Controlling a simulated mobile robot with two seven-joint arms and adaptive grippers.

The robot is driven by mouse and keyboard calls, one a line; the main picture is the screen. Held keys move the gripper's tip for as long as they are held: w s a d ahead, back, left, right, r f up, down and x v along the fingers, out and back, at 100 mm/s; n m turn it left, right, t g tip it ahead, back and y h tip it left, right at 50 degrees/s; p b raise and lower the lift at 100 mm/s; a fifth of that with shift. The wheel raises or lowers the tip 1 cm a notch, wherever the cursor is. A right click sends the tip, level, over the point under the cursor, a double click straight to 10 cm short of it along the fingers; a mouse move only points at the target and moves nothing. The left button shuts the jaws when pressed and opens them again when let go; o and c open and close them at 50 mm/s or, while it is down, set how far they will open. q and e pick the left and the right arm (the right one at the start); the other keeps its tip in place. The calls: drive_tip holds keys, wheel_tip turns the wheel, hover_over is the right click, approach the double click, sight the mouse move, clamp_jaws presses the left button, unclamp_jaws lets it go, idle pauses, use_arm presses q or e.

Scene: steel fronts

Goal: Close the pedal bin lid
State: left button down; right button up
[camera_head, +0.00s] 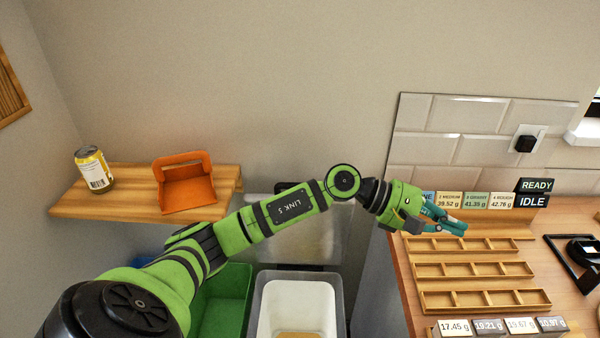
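The pedal bin looks to be the grey bin (338,300) at the bottom centre, with a white inner bucket and something tan at its bottom. Its top is open. A translucent pale panel (322,240), seemingly its raised lid, stands upright behind it, partly hidden by my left arm. My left arm crosses above the bins from the lower left. My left gripper (464,230), with teal fingers, is to the right of the bin and lid, over the back of the wooden counter. Its fingertips look close together, but any gap is unclear. My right gripper is out of view.
A green bin (225,300) stands left of the grey bin. A wooden shelf (125,206) above holds a can (94,168) and an orange holder (187,190). The right counter (560,222) carries wooden compartment trays (470,270) and small labelled displays (503,201).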

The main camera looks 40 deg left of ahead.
use_arm(q)
drive_tip(key=s+a+r+m+g+y, duration=0.3)
drive_tip(key=a+y, duration=0.5)
drive_tip(key=a, duration=0.9)
drive_tip(key=a+m+g+y, duration=0.1)
drive_tip(key=a+m+y, duration=0.55)
drive_tip(key=a, duration=1.15)
drive_tip(key=shift+n+y, duration=0.55)
drive_tip(key=shift+n, duration=0.2)
drive_tip(key=p+x, duration=0.2)
drive_tip(key=x, duration=0.5)
drive_tip(key=shift+s+d+f+p, duration=0.1)
drive_tip(key=shift+f+p, duration=0.25)
drive_tip(key=shift+f, duration=0.75)
drive_tip(key=shift+f, duration=0.1)
